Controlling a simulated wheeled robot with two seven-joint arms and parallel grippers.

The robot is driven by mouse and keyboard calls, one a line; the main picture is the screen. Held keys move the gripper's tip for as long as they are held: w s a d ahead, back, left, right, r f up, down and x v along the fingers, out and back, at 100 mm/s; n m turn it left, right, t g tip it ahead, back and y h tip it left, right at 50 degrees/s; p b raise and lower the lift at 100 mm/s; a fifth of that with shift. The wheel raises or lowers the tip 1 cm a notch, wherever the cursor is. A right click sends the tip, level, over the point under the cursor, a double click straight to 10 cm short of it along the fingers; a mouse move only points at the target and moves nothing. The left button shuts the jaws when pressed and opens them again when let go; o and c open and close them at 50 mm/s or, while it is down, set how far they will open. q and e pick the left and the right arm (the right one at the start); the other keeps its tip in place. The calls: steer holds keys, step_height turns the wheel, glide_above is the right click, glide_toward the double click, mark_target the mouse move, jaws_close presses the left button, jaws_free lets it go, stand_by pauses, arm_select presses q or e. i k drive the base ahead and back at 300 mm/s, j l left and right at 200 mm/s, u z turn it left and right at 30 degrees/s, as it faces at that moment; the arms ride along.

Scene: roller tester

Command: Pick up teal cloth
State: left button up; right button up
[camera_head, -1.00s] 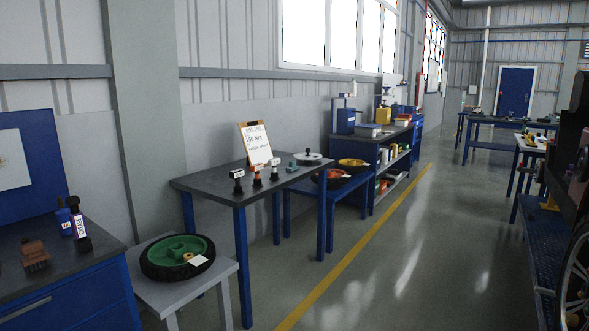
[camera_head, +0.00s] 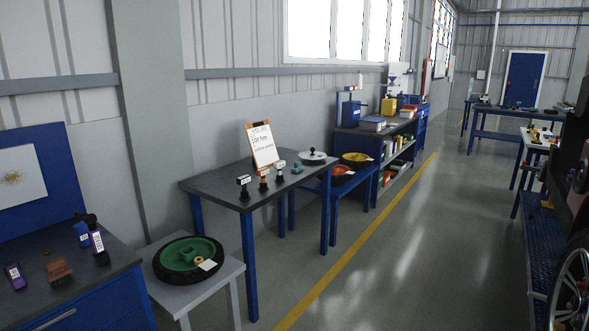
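A small teal item (camera_head: 297,168) lies on the grey-topped table with blue legs (camera_head: 215,183), near its right end. It is too small to tell for sure whether it is the teal cloth. It sits in front of a white round lid-like disc with a dark knob (camera_head: 313,156) and to the right of several dark stamp-like pieces with white labels (camera_head: 264,181). Neither of my grippers is in view.
A low grey stand (camera_head: 233,268) holds a green-centred wheel (camera_head: 188,255). A blue workbench (camera_head: 110,262) with small tools is at the lower left. A blue shelf unit (camera_head: 375,148) stands farther back. The floor right of the yellow line (camera_head: 345,258) is clear.

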mark_target(297, 167)
steer(key=i+l+u, duration=0.1)
steer(key=u, duration=0.35)
steer(key=i+l+u, duration=0.15)
steer(key=u, duration=0.25)
steer(key=i+l+u, duration=0.25)
steer(key=i+l, duration=0.15)
steer(key=l, duration=0.15)
steer(key=i+l+u, duration=0.1)
steer(key=l, duration=0.2)
steer(key=i+l+u, duration=0.15)
steer(key=l, duration=0.2)
steer(key=i+l+u, duration=0.1)
steer(key=l, duration=0.25)
steer(key=i+l+u, duration=0.1)
steer(key=i+l, duration=0.15)
steer(key=l, duration=0.1)
